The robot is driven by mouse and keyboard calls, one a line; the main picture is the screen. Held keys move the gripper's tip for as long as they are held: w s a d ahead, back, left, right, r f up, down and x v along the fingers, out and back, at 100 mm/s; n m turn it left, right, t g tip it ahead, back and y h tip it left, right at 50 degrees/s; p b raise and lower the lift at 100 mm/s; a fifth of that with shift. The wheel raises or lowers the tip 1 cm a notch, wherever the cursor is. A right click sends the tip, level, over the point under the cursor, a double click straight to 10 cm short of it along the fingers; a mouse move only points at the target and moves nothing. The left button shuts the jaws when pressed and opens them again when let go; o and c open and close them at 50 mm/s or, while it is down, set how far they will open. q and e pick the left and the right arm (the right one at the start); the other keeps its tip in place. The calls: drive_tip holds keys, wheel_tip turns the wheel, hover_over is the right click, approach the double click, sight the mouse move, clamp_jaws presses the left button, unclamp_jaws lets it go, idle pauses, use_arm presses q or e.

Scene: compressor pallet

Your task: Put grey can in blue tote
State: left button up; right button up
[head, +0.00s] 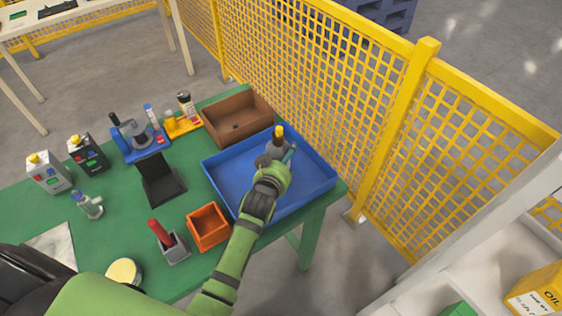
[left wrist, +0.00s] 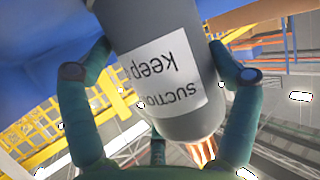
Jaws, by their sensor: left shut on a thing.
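The grey can (left wrist: 160,60), with a white label reading "suction" and "keep", fills the middle of the left wrist view. My left gripper (left wrist: 155,65) is shut on it, with green fingers on both sides. In the head view the left gripper (head: 277,160) is over the inside of the blue tote (head: 222,178), on the green table. A bit of the grey can (head: 279,146) with a yellow top shows there beyond the gripper. I cannot tell if the can touches the tote floor. The right gripper is not in view.
A brown box (head: 236,120) stands behind the tote and an orange bin (head: 208,227) at its front left. Two jugs, a black stand (head: 160,180) and a red-handled tool (head: 160,232) are on the left. A yellow mesh fence (head: 330,80) runs behind the table.

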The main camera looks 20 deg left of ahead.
use_arm(q)
drive_tip(key=shift+w+a+f, duration=0.2)
drive_tip(key=shift+w+a, duration=0.05)
drive_tip(key=o, duration=1.3)
drive_tip(key=shift+s+f, duration=0.1)
drive_tip(key=shift+s, duration=0.05)
drive_tip(key=shift+o, duration=0.2)
drive_tip(key=shift+s+d, duration=0.1)
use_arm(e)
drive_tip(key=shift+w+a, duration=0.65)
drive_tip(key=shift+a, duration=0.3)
use_arm(q)
drive_tip(key=v, duration=0.7)
drive_tip(key=shift+s+r, duration=0.15)
drive_tip(key=shift+r, duration=0.15)
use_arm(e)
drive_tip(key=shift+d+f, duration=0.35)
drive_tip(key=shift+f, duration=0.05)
